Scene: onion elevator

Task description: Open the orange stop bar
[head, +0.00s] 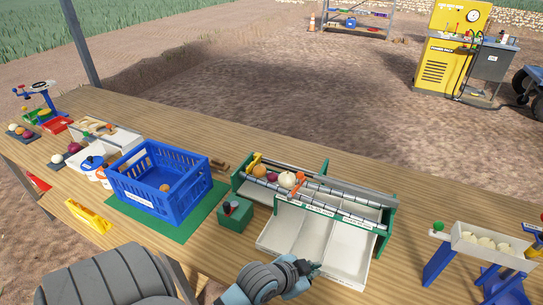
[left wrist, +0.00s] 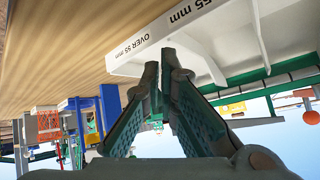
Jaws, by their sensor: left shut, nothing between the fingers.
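The orange stop bar (head: 297,184) stands across the roller sorter (head: 340,190), just right of a white onion (head: 287,180) that lies on the rollers. Two smaller round produce pieces lie left of that onion. My left gripper (head: 314,267) is in front of the sorter, over the white sorting trays (head: 350,250), well below and in front of the bar. Its fingers (left wrist: 160,70) are shut with nothing between them. In the left wrist view a white tray edge labelled "OVER 55 mm" (left wrist: 150,42) is close to the fingertips. My right gripper is not in view.
A blue crate (head: 160,205) with one onion stands on a green mat (head: 205,228) to the left. A green box (head: 235,217) with a red and black control stands between crate and sorter. A white tray on blue legs (head: 490,250) is at the right.

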